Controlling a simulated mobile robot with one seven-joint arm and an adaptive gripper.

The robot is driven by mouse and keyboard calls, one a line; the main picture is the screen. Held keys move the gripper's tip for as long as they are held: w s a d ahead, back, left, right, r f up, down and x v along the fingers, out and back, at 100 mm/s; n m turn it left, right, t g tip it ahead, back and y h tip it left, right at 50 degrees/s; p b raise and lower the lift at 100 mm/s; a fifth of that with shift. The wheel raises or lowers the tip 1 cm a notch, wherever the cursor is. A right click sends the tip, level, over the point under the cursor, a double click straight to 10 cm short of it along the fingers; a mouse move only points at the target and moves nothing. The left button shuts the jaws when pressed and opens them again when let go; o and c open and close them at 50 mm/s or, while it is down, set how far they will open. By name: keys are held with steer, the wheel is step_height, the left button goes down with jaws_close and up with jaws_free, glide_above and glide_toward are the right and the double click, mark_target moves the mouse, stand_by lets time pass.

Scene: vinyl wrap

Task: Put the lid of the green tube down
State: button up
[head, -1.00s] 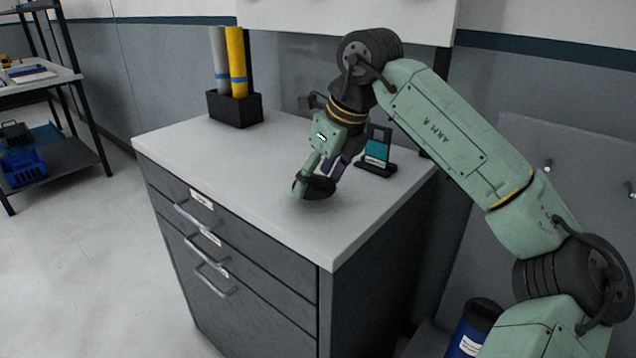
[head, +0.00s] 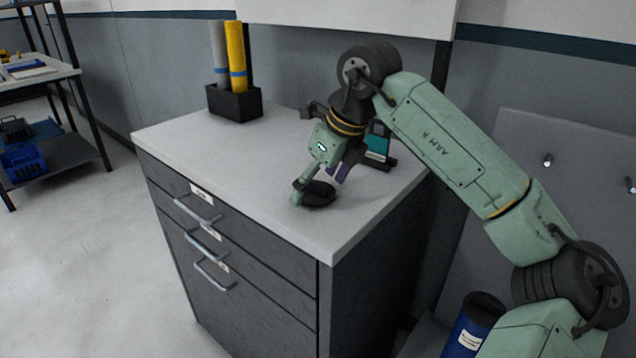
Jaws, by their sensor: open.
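A black round lid (head: 320,194) lies on the grey top of the drawer cabinet (head: 258,185), near its front right edge. My gripper (head: 317,184) points down at the lid and is open. One green finger is at the lid's left side and a purplish finger is behind it to the right. I cannot tell whether either finger still touches the lid. No green tube can be made out in this view.
A black holder (head: 235,104) with a grey roll (head: 218,55) and a yellow roll (head: 237,58) stands at the back left. A black stand with a teal piece (head: 378,146) is behind my gripper. A blue container (head: 470,325) stands below right. The cabinet top's left is clear.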

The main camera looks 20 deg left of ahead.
steer(key=shift+r, duration=0.35)
steer(key=v, duration=1.1)
steer(key=shift+r, duration=0.35)
steer(key=shift+s+d+f, duration=0.1)
steer(key=shift+d, duration=0.05)
